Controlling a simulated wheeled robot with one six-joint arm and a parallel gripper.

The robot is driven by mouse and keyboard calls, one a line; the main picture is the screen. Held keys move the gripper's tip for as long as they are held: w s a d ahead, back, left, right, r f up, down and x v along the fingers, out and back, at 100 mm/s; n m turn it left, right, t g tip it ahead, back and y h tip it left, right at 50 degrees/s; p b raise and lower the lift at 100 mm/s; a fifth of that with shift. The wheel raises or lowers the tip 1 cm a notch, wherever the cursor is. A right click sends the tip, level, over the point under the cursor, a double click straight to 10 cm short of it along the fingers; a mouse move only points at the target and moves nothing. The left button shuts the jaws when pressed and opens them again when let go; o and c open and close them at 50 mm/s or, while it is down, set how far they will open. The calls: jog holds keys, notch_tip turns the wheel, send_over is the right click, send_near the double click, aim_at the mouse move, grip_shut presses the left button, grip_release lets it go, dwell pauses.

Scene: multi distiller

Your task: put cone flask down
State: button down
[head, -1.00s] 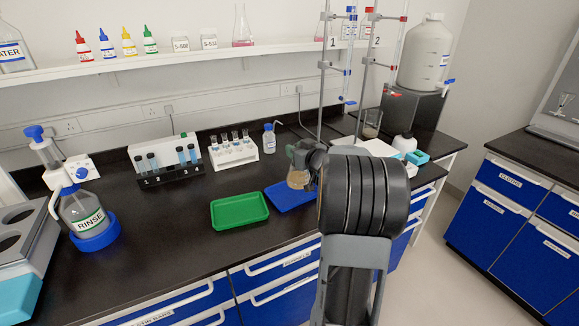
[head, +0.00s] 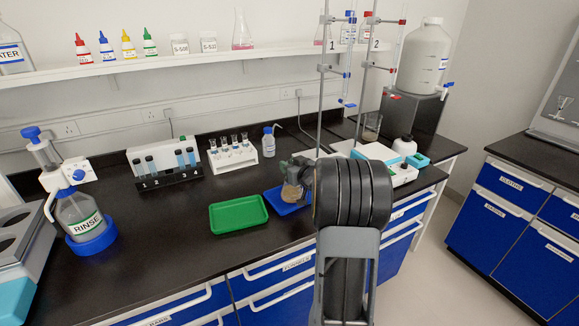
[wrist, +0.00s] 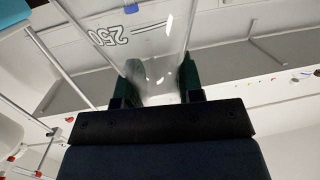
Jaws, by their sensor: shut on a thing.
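The cone flask (head: 290,193) holds tan liquid and is gripped in front of the blue tray (head: 279,208) in the head view. It overlaps that tray; whether it touches it I cannot tell. In the wrist view the clear flask (wrist: 135,30), marked 250, fills the top middle. My gripper (wrist: 155,82) has one dark green finger on each side of its glass. In the head view my gripper is mostly hidden behind my own arm.
A green tray (head: 238,226) lies just left of the blue tray. A test tube rack (head: 233,157) and a wash bottle (head: 269,143) stand behind. Burette stands (head: 321,100) rise at the back right.

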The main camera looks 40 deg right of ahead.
jog(key=shift+f, duration=0.15)
jog(key=c, duration=0.8)
grip_release()
jog(key=shift+o, duration=0.2)
